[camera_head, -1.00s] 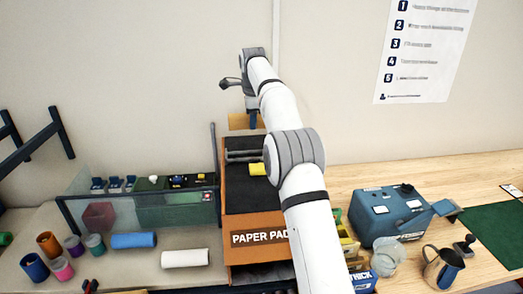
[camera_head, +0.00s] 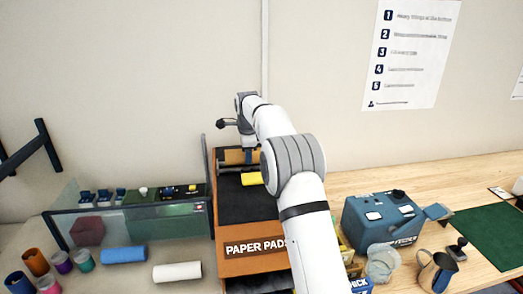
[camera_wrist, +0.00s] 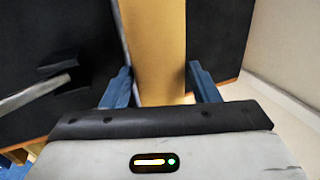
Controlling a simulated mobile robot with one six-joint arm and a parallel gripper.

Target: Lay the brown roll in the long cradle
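The brown roll (camera_head: 234,157) lies crosswise at the back end of the dark-topped orange unit marked "PAPER PADS". In the wrist view the roll (camera_wrist: 154,50) runs between my two blue fingers, whose tips appear to touch its sides. My gripper (camera_head: 250,155) is at the roll's right part, pointing down, partly hidden by my arm. A grey bar with a dark block, seemingly part of the long cradle (camera_wrist: 35,95), shows left of the roll in the wrist view.
A yellow piece (camera_head: 252,179) lies just in front of the roll. A clear-fronted bin (camera_head: 130,225) stands left, with blue (camera_head: 124,254) and white (camera_head: 177,271) rolls before it. A blue machine (camera_head: 383,218) stands right. The wall is close behind.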

